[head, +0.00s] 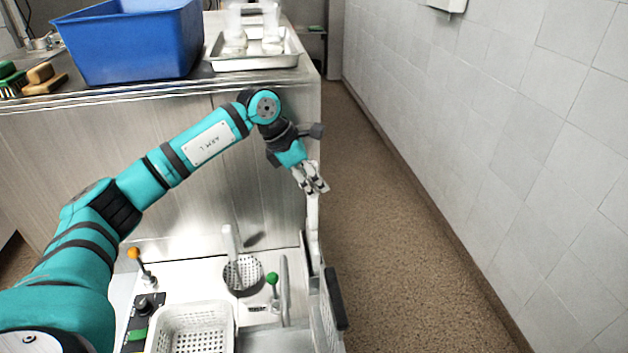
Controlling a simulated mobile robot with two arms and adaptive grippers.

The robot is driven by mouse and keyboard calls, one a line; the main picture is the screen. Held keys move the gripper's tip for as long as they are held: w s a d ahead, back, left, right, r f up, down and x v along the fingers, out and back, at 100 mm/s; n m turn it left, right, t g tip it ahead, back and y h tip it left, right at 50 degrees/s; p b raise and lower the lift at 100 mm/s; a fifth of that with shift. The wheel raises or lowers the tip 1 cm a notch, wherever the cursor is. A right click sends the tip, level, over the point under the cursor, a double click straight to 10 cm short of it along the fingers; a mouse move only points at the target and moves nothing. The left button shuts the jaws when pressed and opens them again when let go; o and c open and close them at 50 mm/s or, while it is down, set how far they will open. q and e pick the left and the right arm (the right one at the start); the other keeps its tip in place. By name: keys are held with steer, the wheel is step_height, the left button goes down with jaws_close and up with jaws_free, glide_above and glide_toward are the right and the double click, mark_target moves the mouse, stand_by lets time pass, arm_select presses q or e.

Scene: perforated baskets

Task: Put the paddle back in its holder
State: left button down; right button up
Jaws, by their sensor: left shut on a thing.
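My left gripper (312,181) is shut on the top of a slim white paddle (313,212), which hangs down nearly upright below the fingers. The paddle's lower part runs down beside the right edge of the white deck; I cannot tell where it ends. A round perforated cup (243,276), which looks like a holder, sits in the deck to the lower left of the gripper, apart from the paddle. A white upright piece (230,243) stands at the cup's back left. My right gripper is not in view.
A white perforated basket (192,328) stands at the front. Levers with orange (134,253) and green (272,278) knobs rise from the deck. A steel counter behind carries a blue bin (130,45), a metal tray (255,62) and brushes (40,76). Open floor lies right.

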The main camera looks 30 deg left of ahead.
arm_select(q)
steer(key=c, duration=1.1)
jaws_free()
steer(key=shift+f, duration=0.1)
steer(key=shift+o, duration=0.2)
steer(key=v, duration=1.2)
